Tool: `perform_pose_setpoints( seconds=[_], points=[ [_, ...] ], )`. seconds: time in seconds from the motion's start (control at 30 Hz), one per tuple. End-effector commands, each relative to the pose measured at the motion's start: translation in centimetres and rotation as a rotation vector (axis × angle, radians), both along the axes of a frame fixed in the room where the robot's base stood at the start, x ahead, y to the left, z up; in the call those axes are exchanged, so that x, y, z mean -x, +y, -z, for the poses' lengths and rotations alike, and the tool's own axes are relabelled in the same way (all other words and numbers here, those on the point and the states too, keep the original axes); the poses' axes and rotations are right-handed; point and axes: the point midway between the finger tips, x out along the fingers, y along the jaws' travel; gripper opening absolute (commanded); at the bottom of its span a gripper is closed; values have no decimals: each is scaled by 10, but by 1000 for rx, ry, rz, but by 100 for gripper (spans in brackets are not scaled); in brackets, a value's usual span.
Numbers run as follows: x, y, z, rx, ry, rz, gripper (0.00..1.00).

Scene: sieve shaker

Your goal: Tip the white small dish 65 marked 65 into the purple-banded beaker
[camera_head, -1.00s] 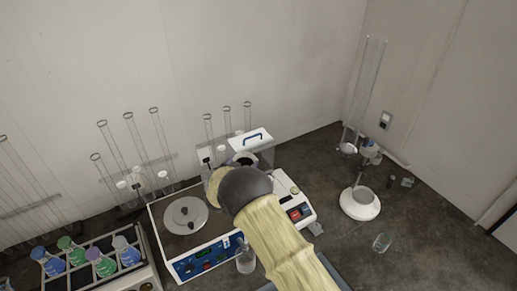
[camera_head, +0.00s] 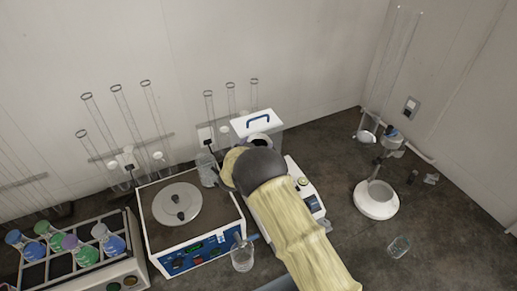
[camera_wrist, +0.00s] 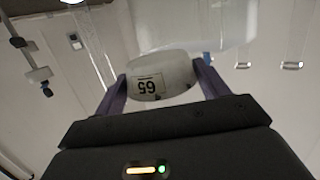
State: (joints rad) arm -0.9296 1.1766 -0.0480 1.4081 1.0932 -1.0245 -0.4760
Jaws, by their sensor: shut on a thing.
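In the wrist view, my gripper (camera_wrist: 160,82) is shut on the white small dish (camera_wrist: 180,77), one dark purple finger on each side. Its label "65" appears upside down in the picture. Whether anything is in the dish cannot be seen. A clear beaker (camera_head: 242,257) stands at the front right corner of the shaker, and another small clear glass vessel (camera_head: 399,246) stands at the right. I cannot make out a purple band on either.
A white and blue device with a round plate (camera_head: 177,204) stands left of my arm, and a flask rack (camera_head: 127,273) beyond it. A white ring-shaped base (camera_head: 376,206) stands right. Bare bench lies between.

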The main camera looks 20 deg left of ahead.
Motion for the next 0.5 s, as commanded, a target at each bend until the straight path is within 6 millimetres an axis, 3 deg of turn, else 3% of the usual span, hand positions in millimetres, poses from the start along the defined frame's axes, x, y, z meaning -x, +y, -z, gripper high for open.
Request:
perform_pose_setpoints(
  seconds=[0.5],
  points=[
    [6, 9, 6, -10, 2, -14, 51]
  ],
)
